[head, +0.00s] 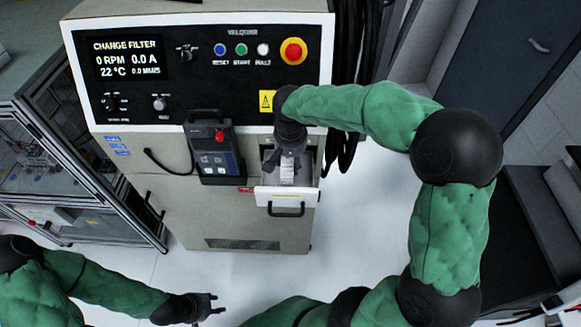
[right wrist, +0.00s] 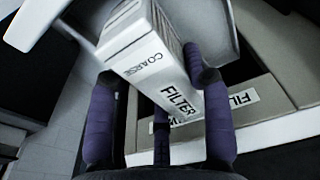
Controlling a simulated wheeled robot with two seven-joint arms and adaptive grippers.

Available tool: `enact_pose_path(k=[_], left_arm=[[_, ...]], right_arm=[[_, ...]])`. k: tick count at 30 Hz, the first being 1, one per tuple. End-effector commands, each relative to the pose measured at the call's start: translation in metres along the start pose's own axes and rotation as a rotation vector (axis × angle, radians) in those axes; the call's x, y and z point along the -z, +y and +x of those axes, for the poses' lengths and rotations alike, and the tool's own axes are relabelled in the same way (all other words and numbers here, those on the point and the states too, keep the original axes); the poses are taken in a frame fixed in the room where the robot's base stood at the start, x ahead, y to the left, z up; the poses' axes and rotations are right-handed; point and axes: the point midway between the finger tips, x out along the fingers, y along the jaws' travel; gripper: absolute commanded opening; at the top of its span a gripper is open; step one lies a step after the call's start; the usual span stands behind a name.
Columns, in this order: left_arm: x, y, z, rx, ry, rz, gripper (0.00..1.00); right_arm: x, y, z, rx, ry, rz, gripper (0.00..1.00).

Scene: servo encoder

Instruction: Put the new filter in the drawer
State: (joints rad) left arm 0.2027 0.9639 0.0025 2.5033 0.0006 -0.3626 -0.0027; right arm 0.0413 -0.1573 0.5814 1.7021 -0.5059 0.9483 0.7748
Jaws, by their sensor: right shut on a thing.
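My right gripper (head: 287,160) is at the machine's front, above the pulled-out drawer (head: 288,197). It is shut on a pale filter (head: 287,176), of which only a small part shows below the fingers in the head view. In the right wrist view the filter (right wrist: 143,50) reads "COARSE" and "FILTER" and sits tilted between my dark purple fingers (right wrist: 160,110). A second label, partly hidden, shows on a surface beside it. Whether the filter touches the drawer I cannot tell. My left gripper (head: 213,304) is open and empty, low at the front, away from the machine.
The machine's panel (head: 200,70) has a "CHANGE FILTER" screen (head: 128,58) and a red stop button (head: 293,51). A handheld unit (head: 215,155) hangs just left of the drawer. Black cables hang at right. A glass-sided cabinet (head: 85,150) stands left. Floor (head: 350,240) is clear.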

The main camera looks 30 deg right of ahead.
Motion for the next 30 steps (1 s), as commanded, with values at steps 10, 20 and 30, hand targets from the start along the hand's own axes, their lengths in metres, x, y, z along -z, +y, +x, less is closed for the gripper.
enact_pose_path(k=[10,20,30], left_arm=[[0.0,-0.003,0.007,0.0,0.0,0.0,0.4],[0.0,-0.003,0.009,0.0,0.0,0.0,0.4],[0.001,-0.004,0.011,0.0,0.0,0.0,0.4]], right_arm=[[-0.005,0.001,0.033,-0.001,-0.002,0.001,0.16],[0.003,0.0,0.038,0.001,0.001,0.0,0.16],[0.002,0.0,0.042,0.001,0.0,0.0,0.73]])
